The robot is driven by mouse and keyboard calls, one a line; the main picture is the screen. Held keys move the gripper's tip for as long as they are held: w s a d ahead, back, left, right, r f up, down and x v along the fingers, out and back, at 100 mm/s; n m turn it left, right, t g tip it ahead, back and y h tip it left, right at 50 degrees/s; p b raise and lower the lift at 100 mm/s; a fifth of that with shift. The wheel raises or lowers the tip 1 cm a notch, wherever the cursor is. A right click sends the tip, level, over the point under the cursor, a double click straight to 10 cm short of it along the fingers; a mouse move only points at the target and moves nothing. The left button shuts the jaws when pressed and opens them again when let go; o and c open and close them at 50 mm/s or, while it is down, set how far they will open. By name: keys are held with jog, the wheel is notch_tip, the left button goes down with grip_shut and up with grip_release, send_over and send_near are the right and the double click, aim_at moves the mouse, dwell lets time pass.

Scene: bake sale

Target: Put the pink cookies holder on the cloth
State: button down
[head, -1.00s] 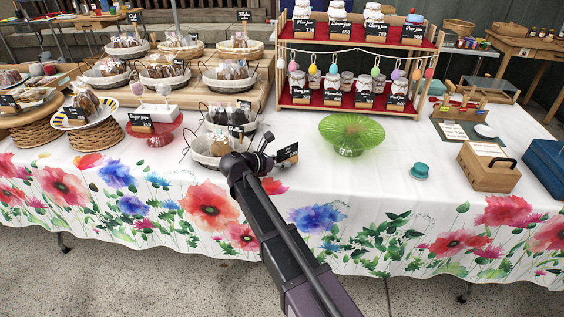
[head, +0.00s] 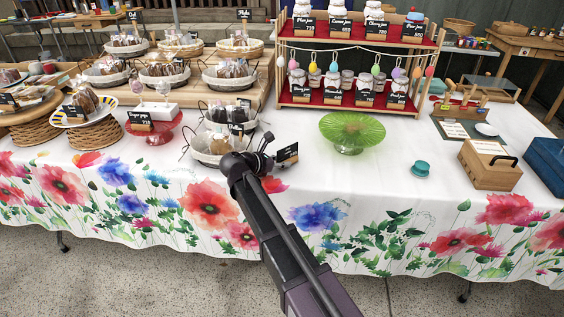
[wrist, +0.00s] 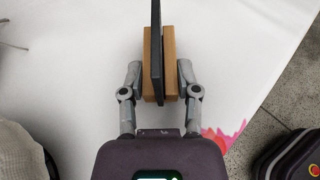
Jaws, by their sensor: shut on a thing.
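A small sign holder, a wooden block with an upright black card, is between my fingers in the wrist view (wrist: 169,50). Its black card with white writing shows in the head view (head: 288,154); the writing is too small to read. My gripper (wrist: 160,82) is shut on the block's two sides, and it also shows in the head view (head: 268,152). The white flowered cloth (head: 325,185) covers the table beneath the holder. I cannot tell whether the holder's base touches the cloth.
A white-lined basket (head: 203,150) stands just left of my gripper. A green glass stand (head: 352,130) is to the right, with a small teal object (head: 420,169) and a wooden box (head: 489,166) beyond. Bare cloth lies between the card and the green stand.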

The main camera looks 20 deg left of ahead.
jog(key=shift+f+b, duration=0.35)
jog(key=shift+f, duration=0.05)
jog(key=shift+c, duration=1.3)
grip_release()
jog(key=shift+r, duration=0.2)
